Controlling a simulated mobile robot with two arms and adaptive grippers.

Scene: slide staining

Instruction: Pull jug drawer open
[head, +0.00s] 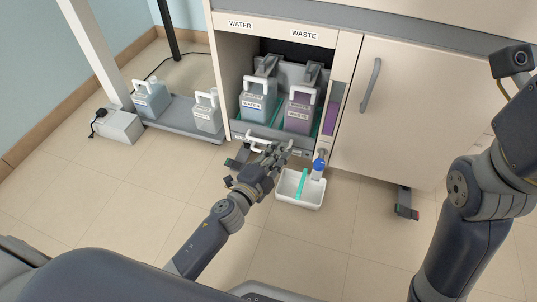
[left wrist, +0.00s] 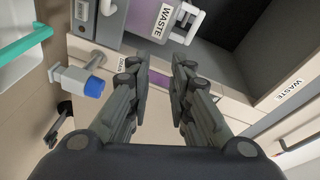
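The jug drawer (head: 238,126) sits low in the open cabinet bay in the head view, beneath the WATER and WASTE labels. It holds a blue-grey water jug (head: 258,98) and a purple waste jug (head: 301,106), both upright with white handles. The drawer's pale bar handle (head: 258,141) is on its front, partly hidden by my left gripper. My left gripper (head: 278,150) is in front of the drawer's lower edge. In the left wrist view its two fingers (left wrist: 159,72) are apart with nothing held between them. Contact with the handle cannot be told. My right gripper is out of view.
A closed cabinet door (head: 410,110) stands to the right. Two more jugs stand on a low grey platform (head: 178,117) at left.

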